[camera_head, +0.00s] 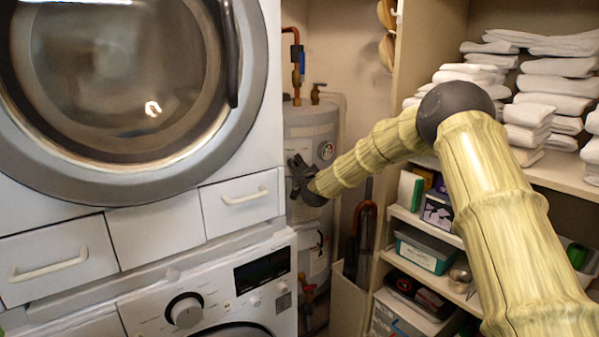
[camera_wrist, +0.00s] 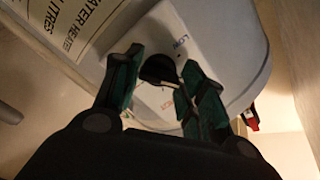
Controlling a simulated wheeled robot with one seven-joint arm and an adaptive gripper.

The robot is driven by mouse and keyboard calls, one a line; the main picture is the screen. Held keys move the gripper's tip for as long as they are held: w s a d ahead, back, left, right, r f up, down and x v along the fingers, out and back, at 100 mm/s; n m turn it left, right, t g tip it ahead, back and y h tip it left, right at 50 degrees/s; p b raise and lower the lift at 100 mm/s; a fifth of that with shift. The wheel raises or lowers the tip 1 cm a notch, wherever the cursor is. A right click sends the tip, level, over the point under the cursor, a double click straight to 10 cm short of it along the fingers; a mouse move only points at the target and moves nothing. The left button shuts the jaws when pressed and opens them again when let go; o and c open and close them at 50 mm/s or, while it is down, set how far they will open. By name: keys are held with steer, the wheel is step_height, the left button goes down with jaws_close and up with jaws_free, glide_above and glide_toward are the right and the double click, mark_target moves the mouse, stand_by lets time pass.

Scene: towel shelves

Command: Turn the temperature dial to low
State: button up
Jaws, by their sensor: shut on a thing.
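The temperature dial (camera_wrist: 156,69) is a dark round knob on a pale panel (camera_wrist: 172,28) with small lettering in the wrist view. My gripper (camera_wrist: 163,60) has its green-padded fingers on both sides of the dial and is shut on it. In the head view my gripper (camera_head: 298,172) is at the front of the grey water heater (camera_head: 309,130), and the dial cannot be made out there.
A washer (camera_head: 205,310) with a dryer (camera_head: 255,60) above stands close on the left. Shelves (camera_head: 560,178) with folded towels (camera_head: 553,85) and boxes stand on the right. A round gauge (camera_head: 326,150) sits on the heater, and copper pipes (camera_head: 294,45) rise above it.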

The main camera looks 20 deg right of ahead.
steer(key=n+b, duration=0.1)
steer(key=n, duration=0.2)
steer(key=n+b, duration=0.1)
steer(key=n, duration=0.3)
steer(key=n+b, duration=0.1)
steer(key=n, duration=0.3)
steer(key=shift+d+f, duration=0.1)
steer(key=shift+f, duration=0.25)
stand_by(0.3)
steer(key=o, duration=1)
steer(key=shift+o, duration=0.2)
steer(key=shift+r, duration=0.15)
steer(key=shift+s, duration=0.15)
steer(key=s, duration=1.1)
steer(key=shift+s+a, duration=0.35)
steer(key=shift+s, duration=0.05)
